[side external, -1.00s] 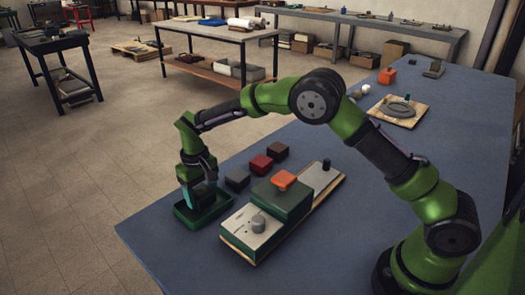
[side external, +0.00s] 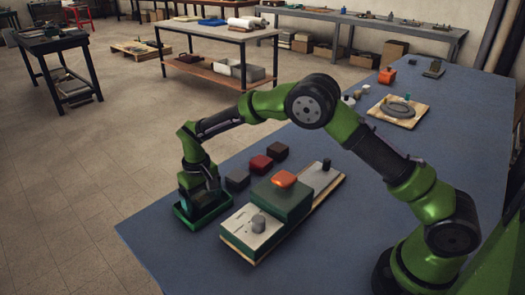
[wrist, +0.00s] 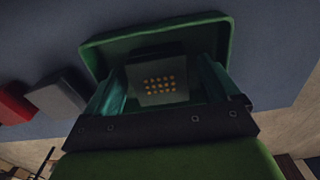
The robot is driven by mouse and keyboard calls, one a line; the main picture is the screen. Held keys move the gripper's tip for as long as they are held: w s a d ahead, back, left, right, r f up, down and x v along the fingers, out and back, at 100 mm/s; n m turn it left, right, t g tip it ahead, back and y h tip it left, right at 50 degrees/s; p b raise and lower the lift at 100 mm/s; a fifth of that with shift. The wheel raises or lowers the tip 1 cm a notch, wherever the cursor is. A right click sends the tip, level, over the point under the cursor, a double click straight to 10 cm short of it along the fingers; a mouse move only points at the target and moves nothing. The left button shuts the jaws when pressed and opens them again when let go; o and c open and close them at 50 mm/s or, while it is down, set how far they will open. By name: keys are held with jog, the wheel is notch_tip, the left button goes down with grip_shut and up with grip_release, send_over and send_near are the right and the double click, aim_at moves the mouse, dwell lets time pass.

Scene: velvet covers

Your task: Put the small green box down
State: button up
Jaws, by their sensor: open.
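A shallow green open box or tray (side external: 181,210) with a raised rim sits at the near-left part of the blue table. It also shows in the wrist view (wrist: 226,40). My gripper (side external: 203,207) is low over it, with its fingertips down inside the rim. In the wrist view my gripper (wrist: 160,90) has its two teal fingers apart. A dark block (wrist: 150,68) with a patch of yellow dots shows between them, inside the tray. Its colour is too dim to tell for sure, and whether the fingers touch it is unclear.
A grey box (side external: 237,180), a red box (side external: 261,165) and a brown box (side external: 278,151) stand in a row beside the tray. A board (side external: 240,238) carries a larger green block (side external: 285,201) with an orange-red piece (side external: 284,179) on top. The table's front left corner is clear.

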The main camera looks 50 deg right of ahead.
notch_tip(320, 180, up, 12)
notch_tip(320, 180, up, 9)
jog(key=t+y, duration=0.1)
jog(key=t, duration=0.1)
send_over(203, 199)
jog(key=s+d, duration=0.4)
jog(key=s, duration=0.1)
jog(key=s+d+r+m+t+y, duration=0.1)
jog(key=s+d+r+t, duration=0.15)
jog(key=s, duration=0.55)
jog(key=s+d+r+m+t, duration=0.1)
jog(key=s+d+r+m, duration=0.15)
jog(key=s, duration=0.45)
jog(key=s+d+f+t, duration=0.1)
jog(key=s+f, duration=0.1)
jog(key=s, duration=0.6)
jog(key=shift+s+d+f+t, duration=0.2)
jog(key=shift+d+t, duration=0.1)
jog(key=shift+t, duration=0.05)
